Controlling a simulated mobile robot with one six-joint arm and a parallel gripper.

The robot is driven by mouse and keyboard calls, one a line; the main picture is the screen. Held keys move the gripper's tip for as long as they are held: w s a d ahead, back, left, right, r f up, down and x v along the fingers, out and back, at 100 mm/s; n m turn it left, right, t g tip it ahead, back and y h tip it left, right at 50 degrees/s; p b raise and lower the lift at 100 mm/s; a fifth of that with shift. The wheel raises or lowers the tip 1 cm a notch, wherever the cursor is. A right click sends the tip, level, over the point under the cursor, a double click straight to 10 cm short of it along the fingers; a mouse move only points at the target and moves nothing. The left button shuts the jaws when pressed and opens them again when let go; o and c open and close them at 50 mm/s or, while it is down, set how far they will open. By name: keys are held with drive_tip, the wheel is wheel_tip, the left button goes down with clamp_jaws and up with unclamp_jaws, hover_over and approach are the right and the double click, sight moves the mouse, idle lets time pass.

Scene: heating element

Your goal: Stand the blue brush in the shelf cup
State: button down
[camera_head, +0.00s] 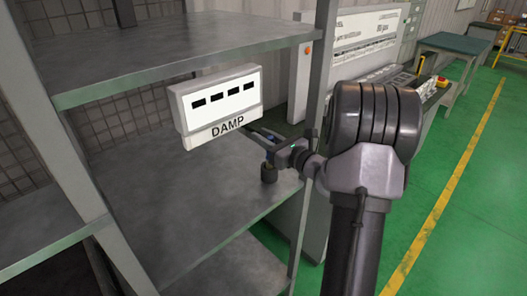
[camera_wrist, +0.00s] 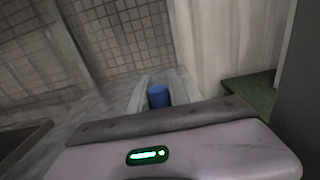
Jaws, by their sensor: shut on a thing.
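My gripper (camera_head: 264,139) reaches in from the right over the middle shelf board. It is shut on the blue brush, whose blue part (camera_head: 270,157) shows just below the fingers. In the wrist view the blue end of the brush (camera_wrist: 158,97) sits between the two pale fingers (camera_wrist: 159,92). A small dark cylinder (camera_head: 268,174) stands directly under the blue part, at the shelf's right side. I cannot tell whether it is the cup or the brush's lower end, or whether the brush is inside a cup. The brush looks roughly upright.
A white box marked DAMP (camera_head: 218,104) is close to the left of my gripper. The middle shelf board (camera_head: 190,205) is mostly bare, with an upper board (camera_head: 180,52) above it. A grey shelf post (camera_head: 318,90) is close to the right of my gripper.

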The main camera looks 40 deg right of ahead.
wheel_tip(320, 180, down, 4)
drive_tip(key=shift+b, duration=0.75)
drive_tip(key=shift+f, duration=0.2)
drive_tip(key=c, duration=1.2)
unclamp_jaws()
drive_tip(key=shift+c, duration=0.2)
drive_tip(key=shift+r, duration=0.1)
